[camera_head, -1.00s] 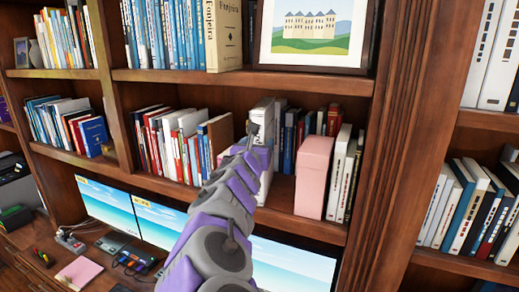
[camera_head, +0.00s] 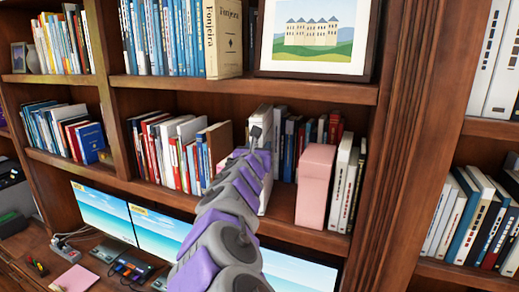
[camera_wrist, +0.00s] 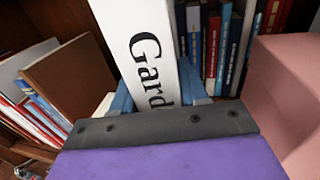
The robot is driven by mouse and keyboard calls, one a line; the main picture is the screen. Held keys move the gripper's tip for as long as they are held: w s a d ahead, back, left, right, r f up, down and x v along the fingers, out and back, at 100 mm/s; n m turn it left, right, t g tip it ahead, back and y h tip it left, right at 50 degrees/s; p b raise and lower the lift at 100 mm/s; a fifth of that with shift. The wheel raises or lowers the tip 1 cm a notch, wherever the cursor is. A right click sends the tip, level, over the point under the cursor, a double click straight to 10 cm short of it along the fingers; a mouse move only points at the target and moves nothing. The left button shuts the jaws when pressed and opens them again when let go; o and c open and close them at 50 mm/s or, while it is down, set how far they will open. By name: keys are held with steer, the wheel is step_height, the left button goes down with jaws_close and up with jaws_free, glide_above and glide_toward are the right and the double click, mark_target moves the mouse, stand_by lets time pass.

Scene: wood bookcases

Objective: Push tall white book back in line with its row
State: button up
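The tall white book (camera_head: 259,115) stands upright in the middle shelf's row, and its spine sticks out ahead of the books on its right. In the wrist view its white spine (camera_wrist: 148,45) with large black letters fills the upper middle. My gripper (camera_head: 254,133) is at the front of this spine in the head view, and my arm hides the spine's middle. In the wrist view blue parts of my gripper (camera_wrist: 157,98) show on both sides of the spine's lower part. Whether they press on the book is hidden.
A pink box (camera_head: 315,185) stands to the right, with white books (camera_head: 341,185) beyond it. A brown book (camera_head: 218,140) leans on the left. Darker books (camera_head: 290,145) sit deeper in the shelf. Monitors (camera_head: 105,212) stand below.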

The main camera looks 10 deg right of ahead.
steer(key=shift+d, duration=0.2)
jaws_close()
stand_by(0.6)
